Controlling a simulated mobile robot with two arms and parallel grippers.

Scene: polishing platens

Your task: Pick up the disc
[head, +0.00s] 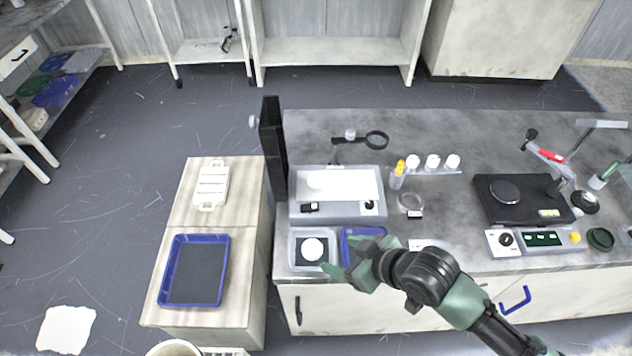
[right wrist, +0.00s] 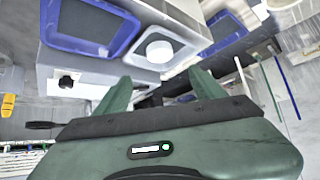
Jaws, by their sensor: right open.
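A white round disc (head: 312,249) lies on the dark mat of a small pale tray (head: 296,262) near the bench's front left corner. The disc also shows in the right wrist view (right wrist: 159,50), beyond and between my fingers. My right gripper (head: 338,262) is open and empty. In the head view it is just right of the disc, over the front edge of the bench. In the right wrist view its green fingers (right wrist: 162,92) stand apart, with a visible gap to the disc. My left gripper is not in view.
A blue-rimmed tray (head: 362,234) stands right of the disc's tray, partly hidden by my gripper. A larger blue tray (head: 195,303) lies on the cabinet at left. A tall black panel (head: 272,150) stands at the bench's left edge. A light-topped device (head: 338,211) sits behind.

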